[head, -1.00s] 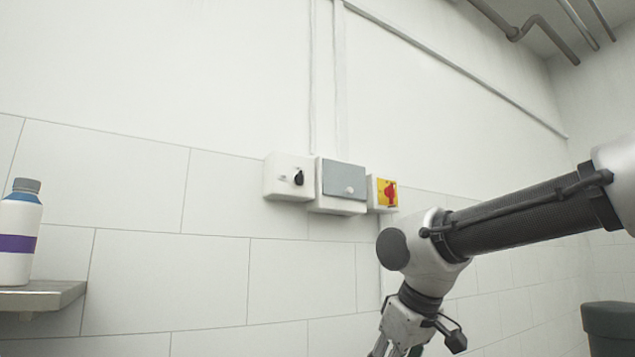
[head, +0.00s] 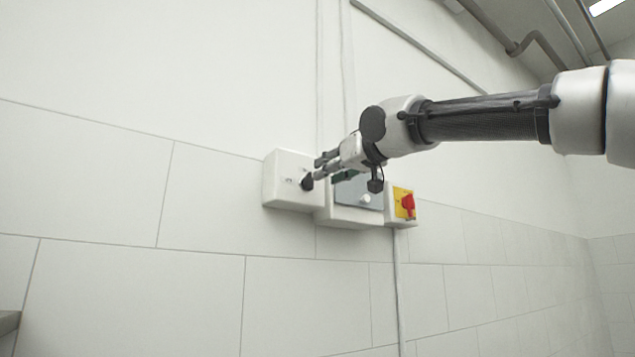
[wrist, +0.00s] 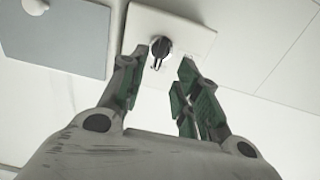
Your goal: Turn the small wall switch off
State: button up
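The small wall switch is a white box (head: 284,184) with a black rotary knob (head: 307,182), left of the grey-lidded box in the head view. In the wrist view the black knob (wrist: 160,47) sits on its white plate (wrist: 196,42), just beyond the fingertips and roughly between them. My gripper (head: 318,168) reaches in from the right at the switch in the head view. In the wrist view my gripper (wrist: 162,66) has its fingers spread apart with nothing held. Whether a finger touches the knob I cannot tell.
A grey-lidded box (head: 352,193) with a round white knob is right beside the switch. Further right is a yellow plate with a red rotary switch (head: 408,206). A shelf edge (head: 8,322) shows at far left. The tiled wall below is clear.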

aim_at(312, 180)
jog(key=x, duration=0.7)
jog(key=shift+w+a+f, duration=0.1)
jog(key=shift+w, duration=0.05)
grip_shut()
